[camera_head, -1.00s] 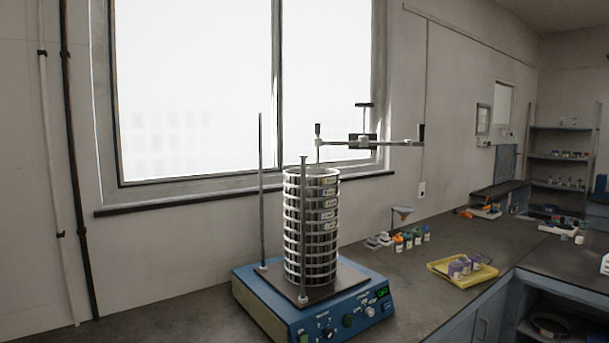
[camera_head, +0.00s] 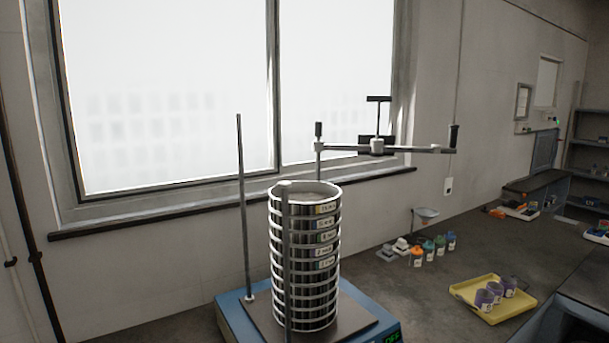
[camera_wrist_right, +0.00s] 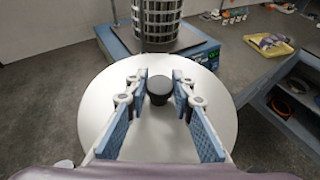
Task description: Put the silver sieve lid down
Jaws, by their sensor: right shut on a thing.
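The silver sieve lid (camera_wrist_right: 205,82) is a pale round disc with a black knob (camera_wrist_right: 159,88) at its centre, seen in the right wrist view. My right gripper (camera_wrist_right: 160,80) is shut on the knob and holds the lid in front of the shaker. What lies under the lid is hidden. The lid and both grippers are out of the head view. The tall stack of silver sieves (camera_head: 305,255) stands upright on the blue sieve shaker (camera_head: 228,318), apart from the lid.
Upright rods flank the stack, and a clamp bar (camera_head: 420,149) with black handles is above and behind it. A yellow tray (camera_head: 470,310) with purple-labelled jars and several small bottles (camera_head: 428,248) stand to the right. Bare dark worktop (camera_head: 400,285) lies between shaker and tray.

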